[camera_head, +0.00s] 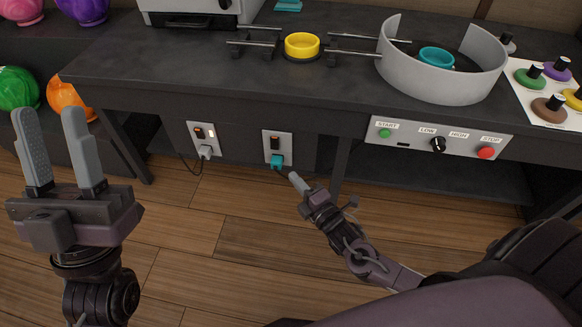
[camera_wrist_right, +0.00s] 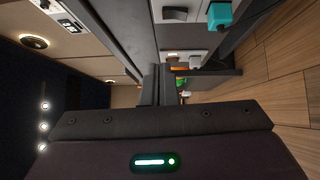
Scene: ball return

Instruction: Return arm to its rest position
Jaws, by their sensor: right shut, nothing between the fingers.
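My right arm reaches in from the lower right in the head view. Its gripper (camera_head: 294,179) is shut and empty, just below and right of a teal plug (camera_head: 277,160) seated in the right wall socket (camera_head: 276,142). A small gap appears between fingertips and plug, though depth is hard to judge. The teal plug also shows at the top of the right wrist view (camera_wrist_right: 219,15). My left gripper (camera_head: 47,112) is upright at the left, its two fingers apart with nothing between them.
The black counter (camera_head: 180,55) overhangs the sockets, and its legs stand nearby. A left socket (camera_head: 202,135) holds a white plug (camera_head: 205,153). A control panel (camera_head: 440,138) with start and stop buttons is to the right. The wooden floor (camera_head: 230,250) below is clear.

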